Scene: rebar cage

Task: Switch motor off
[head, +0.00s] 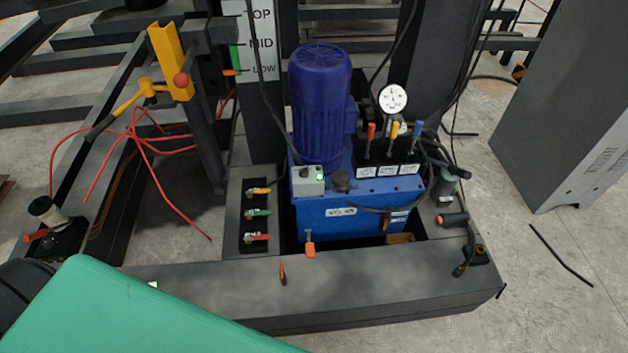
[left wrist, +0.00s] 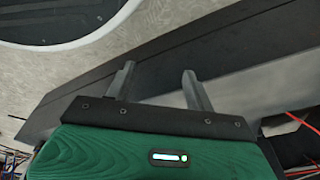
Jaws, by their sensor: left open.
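The motor (head: 320,105) is a dark blue ribbed cylinder standing upright on a blue hydraulic tank (head: 340,222) in the head view. A small grey switch box (head: 308,186) sits at the motor's lower front left. It has a dark knob on top and a lit green light at its right; the knob's exact position is too small to tell. In the left wrist view, my left gripper (left wrist: 157,72) has its two fingers apart with nothing between them, over a dark beam. Its fingers do not show in the head view. My right gripper is in neither view.
Red, yellow and blue levers (head: 395,133) and a pressure gauge (head: 393,99) stand right of the motor. Several small valves (head: 257,213) are left of the tank. A dark frame beam (head: 390,275) runs in front. Red cables (head: 140,140) lie left; a grey cabinet (head: 570,110) stands right.

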